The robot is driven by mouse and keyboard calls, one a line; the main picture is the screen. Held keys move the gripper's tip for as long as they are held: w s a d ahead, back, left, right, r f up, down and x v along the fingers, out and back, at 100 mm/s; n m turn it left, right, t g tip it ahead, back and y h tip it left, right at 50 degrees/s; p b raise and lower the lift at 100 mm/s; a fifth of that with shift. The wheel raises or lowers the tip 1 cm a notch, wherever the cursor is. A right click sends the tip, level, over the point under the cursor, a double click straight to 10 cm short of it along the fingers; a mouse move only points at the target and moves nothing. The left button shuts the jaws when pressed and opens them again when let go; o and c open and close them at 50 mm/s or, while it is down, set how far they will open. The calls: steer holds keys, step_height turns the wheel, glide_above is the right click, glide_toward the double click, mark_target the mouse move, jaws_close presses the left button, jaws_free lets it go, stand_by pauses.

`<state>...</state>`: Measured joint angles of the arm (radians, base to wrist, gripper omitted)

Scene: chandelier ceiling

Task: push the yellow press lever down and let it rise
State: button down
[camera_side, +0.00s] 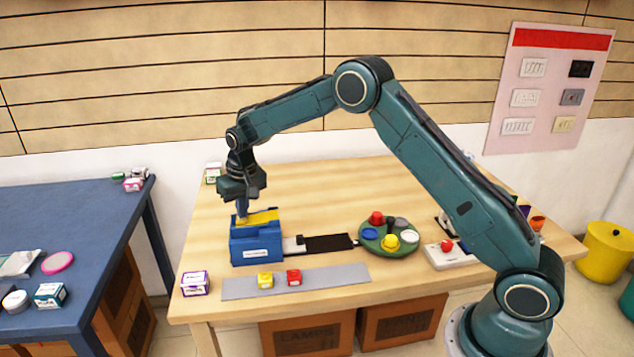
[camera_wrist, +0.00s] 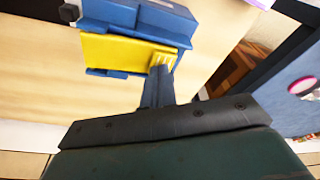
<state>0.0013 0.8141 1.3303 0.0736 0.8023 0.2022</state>
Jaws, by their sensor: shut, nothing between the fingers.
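The blue press (camera_side: 257,248) stands on the wooden table at left of centre, with a white label on its front. Its yellow lever (camera_side: 262,217) lies across the top. In the wrist view the yellow lever (camera_wrist: 125,54) shows as a flat plate on the blue press (camera_wrist: 140,15). My gripper (camera_side: 242,214) is shut and empty, pointing down at the left end of the lever. In the wrist view the tips of my gripper (camera_wrist: 161,68) overlap the lever's ridged end. I cannot tell whether they touch it.
A black track with a white slider (camera_side: 293,245) runs right from the press. A grey strip (camera_side: 330,279) in front bears a yellow and a red block. A green round tray (camera_side: 376,241) with coloured pieces stands further right. A purple-edged box (camera_side: 195,284) sits at front left.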

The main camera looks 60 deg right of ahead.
steer(key=shift+s+d+f, duration=0.15)
steer(key=shift+f, duration=0.85)
stand_by(0.5)
steer(key=shift+w+a+r, duration=0.15)
steer(key=shift+r, duration=1.8)
steer(key=shift+w+a+r, duration=0.1)
steer(key=shift+w+r, duration=0.05)
steer(key=shift+r, duration=2.3)
